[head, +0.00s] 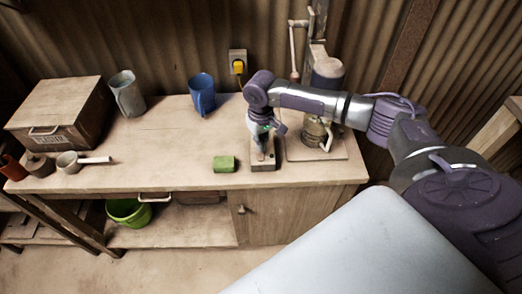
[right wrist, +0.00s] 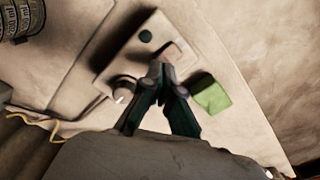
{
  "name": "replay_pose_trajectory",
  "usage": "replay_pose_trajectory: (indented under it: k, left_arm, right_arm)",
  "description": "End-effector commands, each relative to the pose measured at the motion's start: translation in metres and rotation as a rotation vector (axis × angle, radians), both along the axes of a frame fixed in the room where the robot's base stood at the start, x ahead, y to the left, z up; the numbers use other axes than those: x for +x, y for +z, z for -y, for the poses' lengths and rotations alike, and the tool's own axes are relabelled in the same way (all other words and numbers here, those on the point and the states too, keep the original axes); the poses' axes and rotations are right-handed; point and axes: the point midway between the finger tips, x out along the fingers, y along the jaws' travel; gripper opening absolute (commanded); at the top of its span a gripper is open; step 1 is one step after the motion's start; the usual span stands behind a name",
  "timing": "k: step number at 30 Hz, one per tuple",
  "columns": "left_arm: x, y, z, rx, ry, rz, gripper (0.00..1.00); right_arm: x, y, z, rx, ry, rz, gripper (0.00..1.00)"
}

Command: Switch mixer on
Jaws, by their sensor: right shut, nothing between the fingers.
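The mixer (head: 327,75) stands at the right end of the bench, with a grey cylindrical head on a post above a metal pot (head: 314,133). A small control box (head: 263,166) sits on the bench left of the mixer's board. In the right wrist view the box (right wrist: 123,58) shows a dark green round button (right wrist: 145,36), a round knob (right wrist: 126,88) and a pinkish raised part (right wrist: 173,52). My right gripper (head: 262,150) is shut and empty, pointing down over the box. Its fingertips (right wrist: 160,70) appear beside the pinkish part; I cannot tell whether they touch. My left gripper is not in view.
A green block (head: 224,163) lies left of the box. A yellow plug (head: 239,66) is in the wall socket. The bench middle is clear.

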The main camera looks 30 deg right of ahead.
Motion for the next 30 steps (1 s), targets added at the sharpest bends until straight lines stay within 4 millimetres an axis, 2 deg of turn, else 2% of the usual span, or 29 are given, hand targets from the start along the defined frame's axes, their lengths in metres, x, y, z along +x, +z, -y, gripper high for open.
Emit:
replay_pose_trajectory:
  k: [30]
  left_arm:
    - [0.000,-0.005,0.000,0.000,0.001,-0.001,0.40]
  right_arm:
    - [0.000,-0.016,0.000,-0.001,0.000,0.000,0.00]
